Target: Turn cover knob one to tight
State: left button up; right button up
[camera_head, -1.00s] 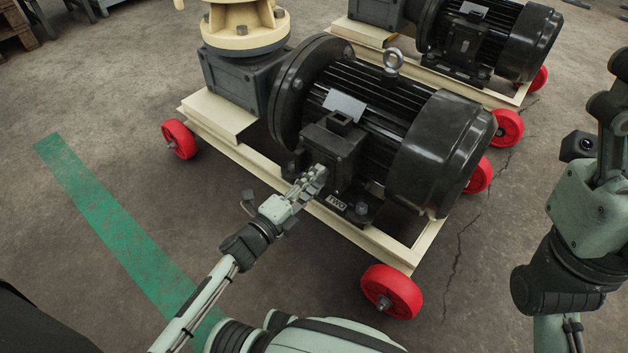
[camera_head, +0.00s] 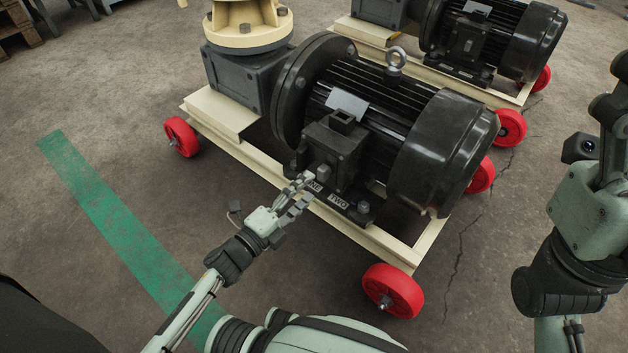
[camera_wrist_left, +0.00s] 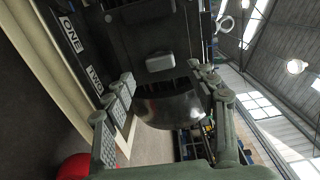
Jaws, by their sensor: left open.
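A small grey knob (camera_head: 324,172) is on the front of the dark motor's terminal box (camera_head: 335,150). It also shows in the left wrist view (camera_wrist_left: 160,62), its long side lying roughly across the picture. The plates ONE (camera_wrist_left: 70,35) and TWO (camera_wrist_left: 95,77) are on the base beside the box; I cannot tell which plate belongs to this knob. My left gripper (camera_head: 302,188) is open and empty, just in front of the box and apart from the knob. My right gripper (camera_head: 609,95) is partly cut off at the right edge, its fingertips unclear.
The motor stands on a cream frame (camera_head: 375,240) with red wheels (camera_head: 392,291). A dark bolt or knob (camera_head: 362,208) is near plate TWO. A second motor unit (camera_head: 490,40) stands behind. Open floor with a green stripe (camera_head: 110,215) lies at left.

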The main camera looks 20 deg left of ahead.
pick_arm(q)
jog(key=v, duration=0.7)
jog(key=shift+s, duration=0.3)
jog(key=shift+a, duration=0.1)
